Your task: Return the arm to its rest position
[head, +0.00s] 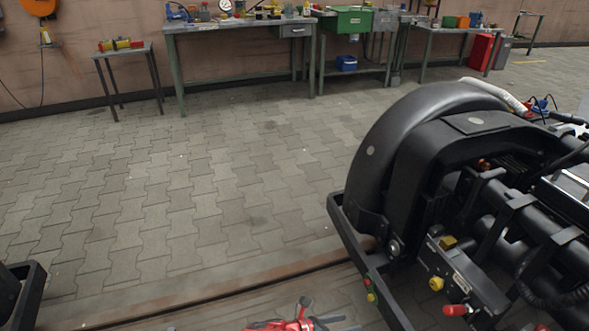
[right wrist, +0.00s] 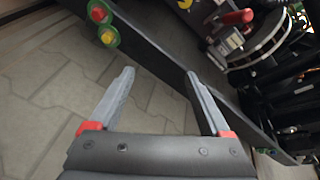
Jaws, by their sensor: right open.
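My right gripper (head: 317,311) shows at the bottom edge of the head view, with red parts and grey fingers, partly cut off. In the right wrist view its two grey fingers (right wrist: 160,75) are spread apart with nothing held between them. The black bogie (head: 430,160) stands to the right of the gripper in the head view. Its dark frame beam (right wrist: 150,55) crosses behind the fingers in the right wrist view; I cannot tell the exact gap. My left gripper is not in view.
Red and green-yellow buttons (head: 369,290) sit on the bogie's frame, and a red-handled lever (head: 456,310) is beside them. Another black frame part (head: 22,290) is at the lower left. A rail (head: 230,287) crosses the paved floor. Workbenches (head: 240,24) line the back wall; the floor between is clear.

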